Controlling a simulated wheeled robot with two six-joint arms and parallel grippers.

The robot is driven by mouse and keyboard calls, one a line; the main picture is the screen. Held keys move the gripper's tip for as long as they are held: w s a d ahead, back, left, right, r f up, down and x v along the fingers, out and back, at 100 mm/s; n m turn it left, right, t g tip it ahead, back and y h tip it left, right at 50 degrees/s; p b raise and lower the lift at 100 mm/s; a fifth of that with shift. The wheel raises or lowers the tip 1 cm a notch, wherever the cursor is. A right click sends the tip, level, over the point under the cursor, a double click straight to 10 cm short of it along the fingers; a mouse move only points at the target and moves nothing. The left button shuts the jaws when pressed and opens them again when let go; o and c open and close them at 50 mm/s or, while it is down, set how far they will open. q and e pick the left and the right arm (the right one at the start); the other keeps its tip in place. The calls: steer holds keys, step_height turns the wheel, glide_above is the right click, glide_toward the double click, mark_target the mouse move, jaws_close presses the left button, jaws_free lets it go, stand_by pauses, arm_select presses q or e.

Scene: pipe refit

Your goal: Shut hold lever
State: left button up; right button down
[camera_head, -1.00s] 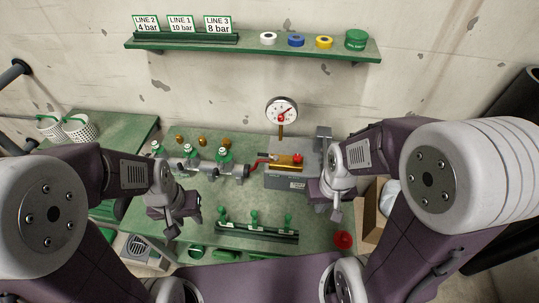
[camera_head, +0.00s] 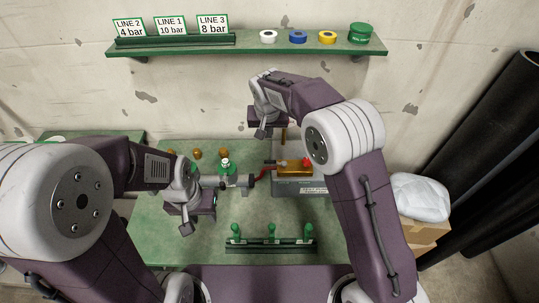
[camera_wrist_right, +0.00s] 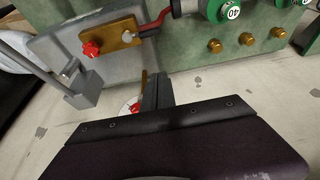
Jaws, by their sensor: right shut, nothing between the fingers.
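A red lever (camera_head: 265,173) sits at the left end of the brass block (camera_head: 293,167) on the grey test box (camera_head: 300,187). In the right wrist view the red lever (camera_wrist_right: 156,22) runs from the pipe end towards the brass block (camera_wrist_right: 118,36), which has a red knob (camera_wrist_right: 91,49). My right gripper (camera_head: 262,130) is shut and empty, above and behind the box. Its fingers (camera_wrist_right: 155,92) are apart from the lever. My left gripper (camera_head: 187,226) hangs over the bench in front of the pipe; its jaw opening is unclear.
The pipe with a green valve (camera_head: 226,167) lies left of the lever. A rack with green-handled pieces (camera_head: 270,246) stands at the bench front. In the wrist view a grey arm with a block (camera_wrist_right: 85,91) stands beside the box, and the gauge (camera_wrist_right: 131,107) is partly hidden.

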step_height(320, 180, down, 10)
steer(key=p, duration=0.2)
steer(key=shift+s, duration=0.4)
stand_by(0.4)
steer(key=shift+s+p, duration=0.1)
steer(key=shift+p, duration=0.2)
